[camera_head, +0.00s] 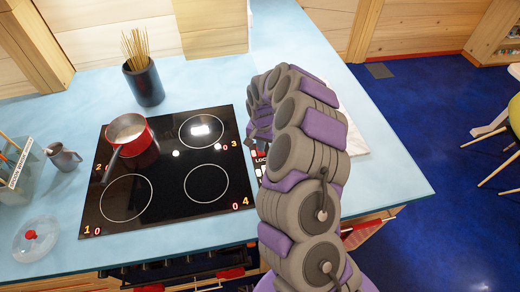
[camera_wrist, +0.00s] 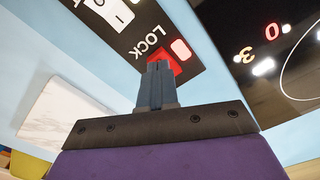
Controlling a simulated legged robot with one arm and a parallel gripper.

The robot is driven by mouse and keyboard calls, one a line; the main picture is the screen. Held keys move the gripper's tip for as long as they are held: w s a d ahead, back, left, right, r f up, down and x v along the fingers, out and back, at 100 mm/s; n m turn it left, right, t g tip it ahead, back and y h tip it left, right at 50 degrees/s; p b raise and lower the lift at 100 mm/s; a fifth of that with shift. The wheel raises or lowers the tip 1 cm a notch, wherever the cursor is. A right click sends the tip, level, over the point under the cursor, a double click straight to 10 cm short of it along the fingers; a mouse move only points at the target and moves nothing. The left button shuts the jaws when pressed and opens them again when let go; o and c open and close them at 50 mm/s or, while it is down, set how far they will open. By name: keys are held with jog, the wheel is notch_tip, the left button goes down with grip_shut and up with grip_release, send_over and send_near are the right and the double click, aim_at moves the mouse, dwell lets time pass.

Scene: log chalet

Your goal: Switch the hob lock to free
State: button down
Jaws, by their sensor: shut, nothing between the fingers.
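The hob lock is a red switch (camera_wrist: 166,58) beside the word LOCK on a black panel (camera_wrist: 205,60) in the wrist view.
A white switch (camera_wrist: 115,12) sits on the same panel near LOCK. A red pan (camera_head: 145,140) stands on the hob's back left ring. A dark pot of spaghetti (camera_head: 145,85), a small grey jug (camera_head: 63,158) and a glass lid (camera_head: 35,240) stand on the counter.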

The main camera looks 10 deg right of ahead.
jog(key=shift+f, duration=0.95)
dwell(0.7)
jog(key=shift+r, duration=0.1)
jog(key=shift+r+p, duration=1.05)
jog(key=shift+r, duration=2.35)
